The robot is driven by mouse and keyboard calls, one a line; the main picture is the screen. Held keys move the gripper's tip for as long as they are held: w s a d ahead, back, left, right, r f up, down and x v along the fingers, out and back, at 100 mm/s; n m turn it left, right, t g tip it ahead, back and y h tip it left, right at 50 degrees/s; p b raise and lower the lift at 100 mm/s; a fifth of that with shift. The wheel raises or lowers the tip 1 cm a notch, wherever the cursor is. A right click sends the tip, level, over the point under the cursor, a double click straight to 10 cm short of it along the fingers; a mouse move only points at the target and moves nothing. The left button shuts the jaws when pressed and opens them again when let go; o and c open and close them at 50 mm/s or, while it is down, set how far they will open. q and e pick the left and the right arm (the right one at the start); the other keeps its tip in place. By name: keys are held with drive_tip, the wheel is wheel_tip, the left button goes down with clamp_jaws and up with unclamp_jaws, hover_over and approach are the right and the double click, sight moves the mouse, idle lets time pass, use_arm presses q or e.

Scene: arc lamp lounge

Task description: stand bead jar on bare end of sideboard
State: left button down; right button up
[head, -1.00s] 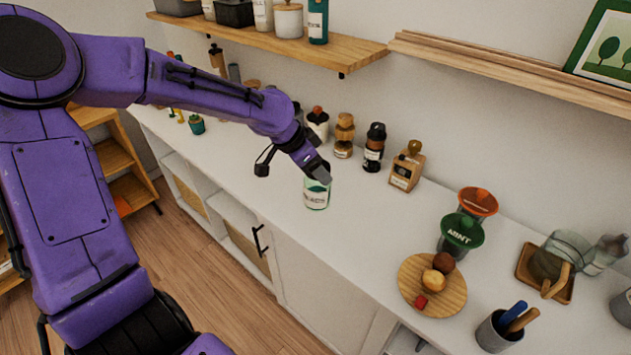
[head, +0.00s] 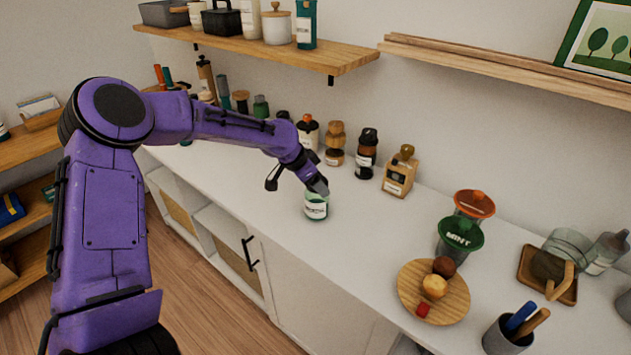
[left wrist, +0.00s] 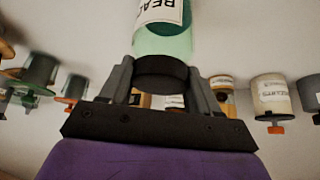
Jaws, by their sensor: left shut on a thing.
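The bead jar (head: 316,207) is a small pale green jar with a white label. In the head view it is at the tip of my left gripper (head: 318,188), over the white sideboard (head: 265,204). I cannot tell whether its base touches the top. In the left wrist view the jar (left wrist: 165,38) shows its green body and part of its label. Its dark lid (left wrist: 160,73) is between the two fingers of my left gripper (left wrist: 160,82), which are shut on it. My right gripper is not in view.
A round wooden board (head: 408,297) with small items and a green mint container (head: 460,236) stand to the right. The top left of the bead jar is clear. A wooden shelf (head: 262,50) overhangs the back.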

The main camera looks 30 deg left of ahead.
use_arm(q)
drive_tip(key=shift+c, duration=1.1)
unclamp_jaws()
drive_tip(key=v, duration=1.2)
